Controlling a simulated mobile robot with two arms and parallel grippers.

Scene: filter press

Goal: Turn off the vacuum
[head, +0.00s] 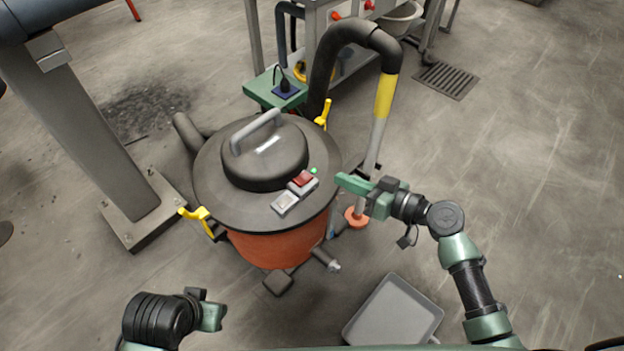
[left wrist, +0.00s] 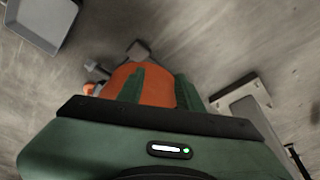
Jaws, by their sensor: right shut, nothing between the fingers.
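The vacuum is an orange drum (head: 268,248) with a dark round lid (head: 225,190) and a grey handle on top. A red switch (head: 303,179) sits on the lid's right front edge, with a lit green lamp (head: 314,171) beside it. My right gripper (head: 342,181) is shut and empty, pointing left, just right of the switch and apart from it in the picture. My left gripper (head: 216,316) is low, in front of the drum. In the left wrist view its two green fingers (left wrist: 160,88) are apart, with the orange drum (left wrist: 155,88) beyond them.
A dark hose (head: 345,40) with a yellow band and metal wand (head: 376,145) stands behind my right gripper. A grey tray (head: 395,312) lies on the floor at front right. A steel post (head: 85,120) stands left. Yellow clips (head: 195,214) stick out from the lid's rim.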

